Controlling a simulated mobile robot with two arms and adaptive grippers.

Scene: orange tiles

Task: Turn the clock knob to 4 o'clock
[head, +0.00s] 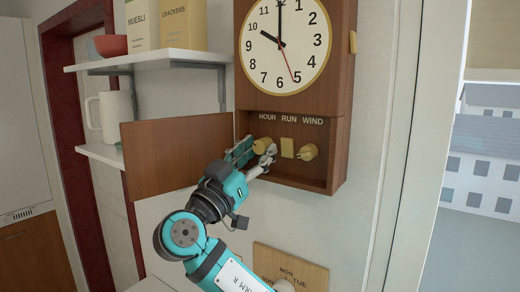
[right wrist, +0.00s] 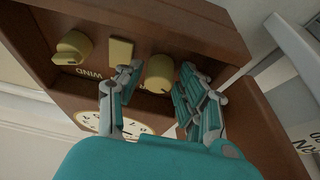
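The wall clock's white dial (head: 284,45) shows its short hand near 10 and its long hand at 12; a thin red hand points near 5. Below it is an open compartment (head: 318,184) labelled HOUR, RUN and WIND. The round yellow hour knob (head: 262,146) sits under HOUR. My right gripper (head: 257,151) is at this knob. In the right wrist view, which is upside down, the hour knob (right wrist: 159,74) lies between the two fingers of the right gripper (right wrist: 160,69), with narrow gaps seen on both sides. My left gripper is not in view.
The yellow run plate (head: 287,147) and wind knob (head: 308,152) are close to the right of the hour knob. The compartment's wooden door (head: 170,160) hangs open at left. Shelves with a jug (head: 115,117) and boxes (head: 183,25) are further left. A day dial (head: 305,271) is below.

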